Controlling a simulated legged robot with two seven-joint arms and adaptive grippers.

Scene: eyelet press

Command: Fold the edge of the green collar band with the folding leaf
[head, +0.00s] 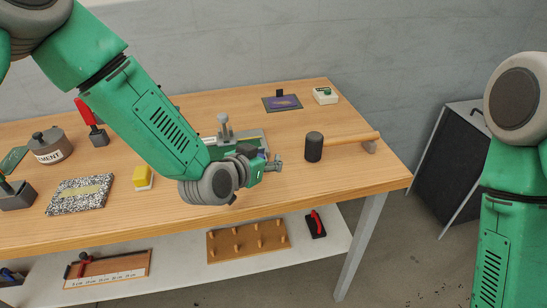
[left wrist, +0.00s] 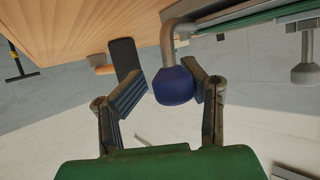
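The folding fixture (head: 225,132), a grey metal plate with an upright post, sits near the table's right half, partly hidden by my left arm. A green strip (left wrist: 262,18), probably the collar band, shows along the grey plate in the left wrist view. A blue knob (left wrist: 174,86) hangs on a bent metal rod (left wrist: 167,42) by the plate. My left gripper (head: 272,163) is at the fixture's right side. In the left wrist view its open fingers (left wrist: 168,76) stand on either side of the knob; contact cannot be told. My right gripper is out of view.
A mallet with a dark head (head: 314,147) lies right of my left gripper. A yellow block (head: 142,177), a speckled slab (head: 80,194) and a cement pot (head: 50,146) are to the left. A lower shelf (head: 185,270) holds a wooden peg board (head: 248,241).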

